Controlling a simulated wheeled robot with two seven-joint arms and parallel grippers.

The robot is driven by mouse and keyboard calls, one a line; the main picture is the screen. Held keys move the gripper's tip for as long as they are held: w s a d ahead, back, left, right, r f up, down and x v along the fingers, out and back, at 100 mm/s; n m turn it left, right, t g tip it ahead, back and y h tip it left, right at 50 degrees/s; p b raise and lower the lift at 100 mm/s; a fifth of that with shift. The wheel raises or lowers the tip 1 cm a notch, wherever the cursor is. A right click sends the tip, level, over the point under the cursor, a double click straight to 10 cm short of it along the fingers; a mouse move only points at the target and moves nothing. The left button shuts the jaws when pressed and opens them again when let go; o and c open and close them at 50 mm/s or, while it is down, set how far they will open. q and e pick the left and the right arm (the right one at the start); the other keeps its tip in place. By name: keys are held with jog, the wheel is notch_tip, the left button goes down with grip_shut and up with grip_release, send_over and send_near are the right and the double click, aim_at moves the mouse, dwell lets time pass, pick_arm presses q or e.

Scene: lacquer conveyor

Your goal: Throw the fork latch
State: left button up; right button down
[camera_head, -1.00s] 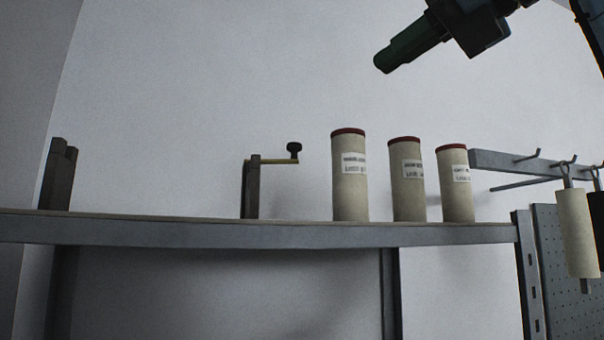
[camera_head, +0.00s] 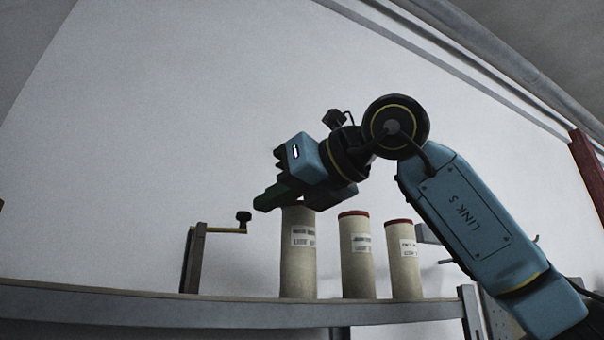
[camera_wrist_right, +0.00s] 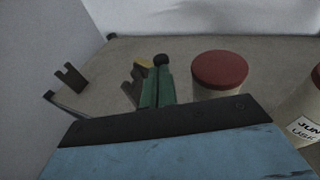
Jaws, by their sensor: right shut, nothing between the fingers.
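The latch stands on the shelf, with a dark upright post (camera_head: 193,262), a thin brass-coloured bar (camera_head: 225,231) lying level to the right, and a black knob (camera_head: 243,217) at the bar's right end. In the wrist view the knob (camera_wrist_right: 161,60) shows just beyond my fingertips. My left gripper is not in view.
Several cream cylinders with red tops stand in a row on the shelf (camera_head: 110,300). The nearest one (camera_head: 298,262) is just below my right gripper; its red top (camera_wrist_right: 220,70) is right of the fingers in the wrist view.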

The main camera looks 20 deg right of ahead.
jog(key=shift+x, duration=1)
pick_arm(q)
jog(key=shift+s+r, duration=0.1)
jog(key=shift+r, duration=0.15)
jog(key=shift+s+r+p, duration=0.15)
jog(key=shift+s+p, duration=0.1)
jog(key=shift+p, duration=0.05)
pick_arm(e)
jog(key=shift+w+d, duration=0.25)
jog(key=shift+w, duration=0.35)
jog(key=shift+d, duration=0.1)
